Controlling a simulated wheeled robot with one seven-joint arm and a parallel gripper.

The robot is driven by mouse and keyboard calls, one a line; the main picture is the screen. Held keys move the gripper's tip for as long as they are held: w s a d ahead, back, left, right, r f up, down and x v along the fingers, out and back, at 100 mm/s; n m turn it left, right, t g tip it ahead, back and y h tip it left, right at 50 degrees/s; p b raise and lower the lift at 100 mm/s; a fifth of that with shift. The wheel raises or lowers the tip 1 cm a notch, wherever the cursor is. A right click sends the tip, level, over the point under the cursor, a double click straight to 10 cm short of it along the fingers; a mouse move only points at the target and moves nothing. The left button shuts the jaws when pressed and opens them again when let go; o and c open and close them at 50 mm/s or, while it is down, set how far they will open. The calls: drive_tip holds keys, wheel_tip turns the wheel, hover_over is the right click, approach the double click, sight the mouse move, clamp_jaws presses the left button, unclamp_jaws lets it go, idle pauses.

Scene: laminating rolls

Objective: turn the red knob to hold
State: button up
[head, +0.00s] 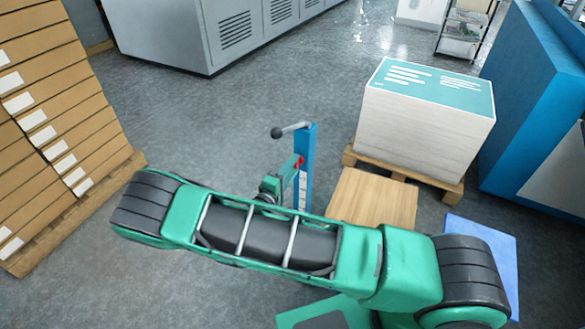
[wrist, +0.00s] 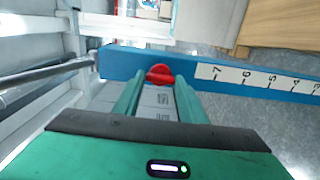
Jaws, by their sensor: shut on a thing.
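The red knob (wrist: 160,73) is on the side of a blue post (wrist: 130,66) in the wrist view. My gripper (wrist: 159,82) has its two green fingers on either side of the knob and is shut on it. In the head view the red knob (head: 299,162) is a small red spot on the upright blue post (head: 308,150), with my gripper (head: 291,172) at it from the left. Grey lettering lies between the fingers, partly covered and not readable. The knob's exact setting cannot be told.
A lever with a black ball (head: 277,132) sticks out left from the post's top. A white numbered scale (wrist: 260,78) runs along the post. Stacked boxes (head: 60,120) stand left, a paper stack on a pallet (head: 425,120) right. Grey floor behind the post is clear.

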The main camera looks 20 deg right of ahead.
drive_tip(key=shift+s+a+f, duration=0.1)
drive_tip(key=shift+f, duration=0.15)
drive_tip(key=o, duration=1.1)
drive_tip(key=shift+c, duration=0.2)
drive_tip(key=shift+r, duration=0.1)
drive_tip(key=v, duration=1)
drive_tip(key=shift+s+a, duration=0.2)
drive_tip(key=shift+a, duration=0.05)
drive_tip(key=shift+s, duration=0.1)
